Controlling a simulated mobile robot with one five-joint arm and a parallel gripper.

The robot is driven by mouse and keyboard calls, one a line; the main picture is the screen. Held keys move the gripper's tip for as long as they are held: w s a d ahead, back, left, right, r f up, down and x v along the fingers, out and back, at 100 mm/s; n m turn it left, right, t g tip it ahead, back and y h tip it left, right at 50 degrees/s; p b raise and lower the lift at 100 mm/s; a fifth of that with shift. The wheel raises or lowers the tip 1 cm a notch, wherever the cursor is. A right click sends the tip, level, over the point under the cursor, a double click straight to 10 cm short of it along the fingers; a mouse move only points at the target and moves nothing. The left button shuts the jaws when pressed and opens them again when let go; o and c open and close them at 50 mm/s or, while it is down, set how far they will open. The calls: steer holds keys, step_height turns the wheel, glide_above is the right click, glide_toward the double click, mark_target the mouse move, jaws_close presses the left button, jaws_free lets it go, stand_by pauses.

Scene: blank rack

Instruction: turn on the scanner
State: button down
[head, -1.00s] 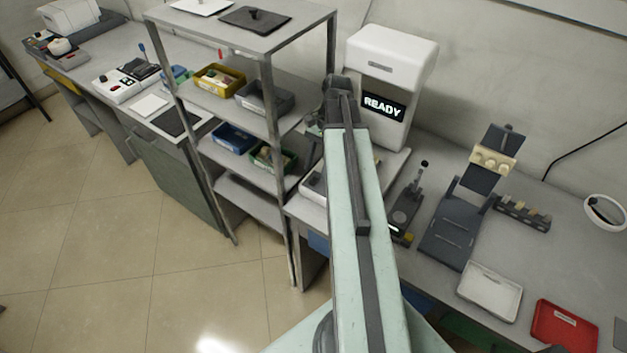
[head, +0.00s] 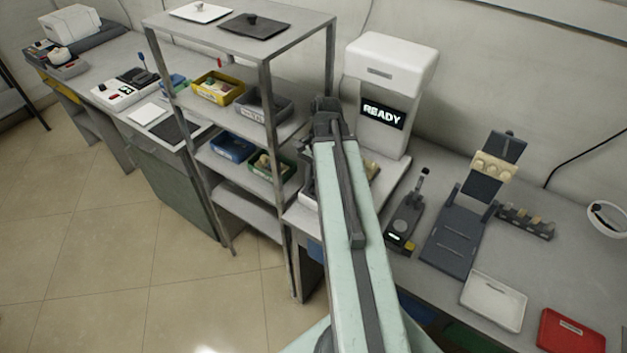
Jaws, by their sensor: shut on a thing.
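A tall white machine (head: 392,62), which I take for the scanner, stands on the bench against the wall. Its black display (head: 383,114) is lit and reads READY. Its base is partly hidden behind my arm, and a tan thing (head: 373,169) shows on it just right of the arm. My arm reaches forward across the middle of the view, its dark end joint in front of the machine's left side. My gripper's fingers are hidden behind the arm, so what they hold does not show.
Right of my arm are a small dark lever device (head: 406,219) with a lit light, a dark stand (head: 455,240), a white tray (head: 493,301) and a red tray (head: 570,332). A metal rack (head: 268,90) with bins stands close on the left. Floor is free at lower left.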

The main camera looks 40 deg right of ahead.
steer(key=c, duration=1.3)
jaws_free()
steer(key=p+v, duration=0.7)
steer(key=shift+r, duration=0.4)
